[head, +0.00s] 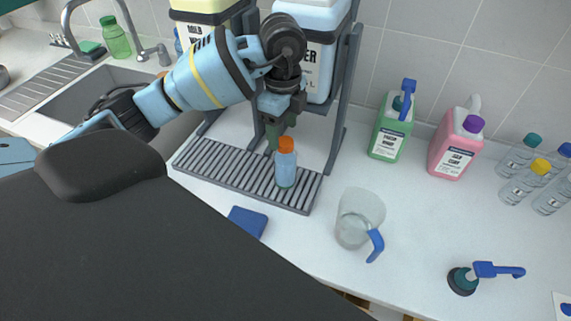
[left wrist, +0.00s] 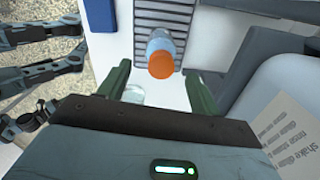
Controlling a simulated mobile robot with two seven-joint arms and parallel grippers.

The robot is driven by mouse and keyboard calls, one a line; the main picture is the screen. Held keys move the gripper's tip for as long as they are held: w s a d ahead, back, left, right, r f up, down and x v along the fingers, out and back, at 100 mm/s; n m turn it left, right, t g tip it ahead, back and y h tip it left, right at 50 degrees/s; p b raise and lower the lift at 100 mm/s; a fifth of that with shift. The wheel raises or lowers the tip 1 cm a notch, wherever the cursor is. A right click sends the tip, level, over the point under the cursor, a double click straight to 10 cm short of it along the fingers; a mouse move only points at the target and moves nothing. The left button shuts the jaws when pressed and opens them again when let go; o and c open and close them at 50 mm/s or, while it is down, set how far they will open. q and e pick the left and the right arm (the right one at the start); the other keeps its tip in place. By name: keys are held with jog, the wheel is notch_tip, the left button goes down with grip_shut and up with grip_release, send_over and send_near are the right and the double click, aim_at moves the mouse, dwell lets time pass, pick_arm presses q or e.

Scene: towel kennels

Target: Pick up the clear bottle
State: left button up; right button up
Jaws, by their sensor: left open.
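A small light-blue, see-through bottle with an orange cap (head: 286,170) stands upright on the grey slatted drip tray (head: 225,170). In the left wrist view the bottle (left wrist: 160,43) appears just beyond the gap between the fingers, cap toward the camera. My left gripper (head: 273,138) is open and empty, beside the bottle's cap and behind it in the head view; its green fingers also show in the left wrist view (left wrist: 160,86). Several clear bottles (head: 516,187) with teal, blue and yellow caps stand at the right. My right gripper is not seen.
Large dispensers (head: 318,15) stand in a grey frame (head: 343,100) behind the tray. A clear jug (head: 357,217), blue sponge (head: 248,221), green container (head: 388,135), pink container (head: 455,150) and dark-headed brush (head: 462,281) are on the white counter. The counter's middle right is clear.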

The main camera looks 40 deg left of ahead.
aim_at(285, 141)
pick_arm(q)
jog(key=shift+w+d+f, duration=0.15)
jog(key=shift+f, duration=2.45)
jog(key=shift+r, duration=0.1)
grip_shut()
